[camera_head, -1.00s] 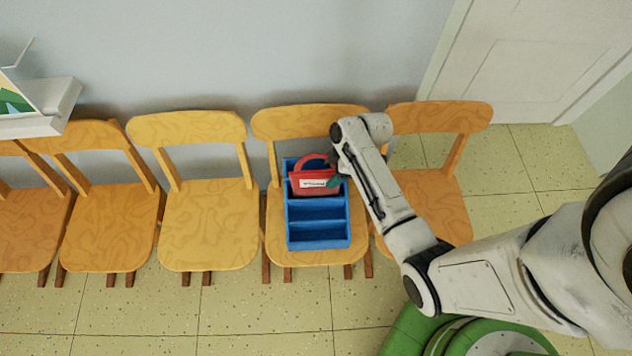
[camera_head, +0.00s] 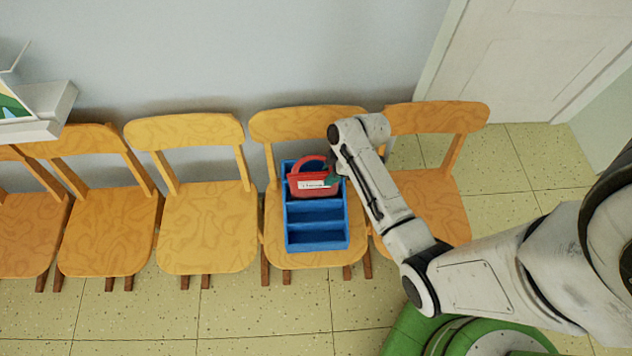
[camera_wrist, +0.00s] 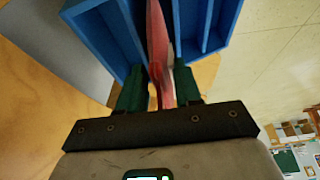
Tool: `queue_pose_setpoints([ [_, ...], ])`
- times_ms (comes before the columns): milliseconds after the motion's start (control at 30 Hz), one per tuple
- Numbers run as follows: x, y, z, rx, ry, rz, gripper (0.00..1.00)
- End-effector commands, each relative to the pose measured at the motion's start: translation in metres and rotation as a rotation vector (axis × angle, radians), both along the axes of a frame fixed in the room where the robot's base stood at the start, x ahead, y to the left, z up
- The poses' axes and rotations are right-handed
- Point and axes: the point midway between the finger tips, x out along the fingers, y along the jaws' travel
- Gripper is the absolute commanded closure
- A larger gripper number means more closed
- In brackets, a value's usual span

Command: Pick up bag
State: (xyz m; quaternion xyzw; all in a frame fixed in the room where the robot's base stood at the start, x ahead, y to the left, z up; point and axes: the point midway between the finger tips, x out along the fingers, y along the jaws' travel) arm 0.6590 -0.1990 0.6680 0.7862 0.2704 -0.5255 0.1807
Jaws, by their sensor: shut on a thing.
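The red bag (camera_head: 314,186) with a curved handle and a white label is at the back compartment of a blue divided tray (camera_head: 318,246). The tray rests on the seat of a wooden chair. My gripper (camera_head: 333,179) is at the bag's right side, mostly hidden behind my arm. In the wrist view, my gripper's green fingers (camera_wrist: 160,92) are shut on the edge of the red bag (camera_wrist: 159,40), with the blue tray (camera_wrist: 222,25) around it. Whether the bag's bottom touches the tray is hidden.
Wooden chairs stand in a row along the wall, including one at the right (camera_head: 430,200) under my arm and one at the left (camera_head: 207,230). A white door (camera_head: 540,50) is at the upper right. A white shelf (camera_head: 45,115) juts from the left. Open floor lies in front.

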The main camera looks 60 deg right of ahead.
Motion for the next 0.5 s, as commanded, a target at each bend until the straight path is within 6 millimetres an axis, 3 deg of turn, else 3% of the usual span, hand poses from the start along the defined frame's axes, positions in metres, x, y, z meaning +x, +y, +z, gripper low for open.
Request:
queue_pose_setpoints([
  [233, 0.001, 0.0, 0.011, -0.001, -0.002, 0.001, 1.0],
  [500, 0.001, 0.0, 0.062, -0.002, -0.004, 0.001, 1.0],
])
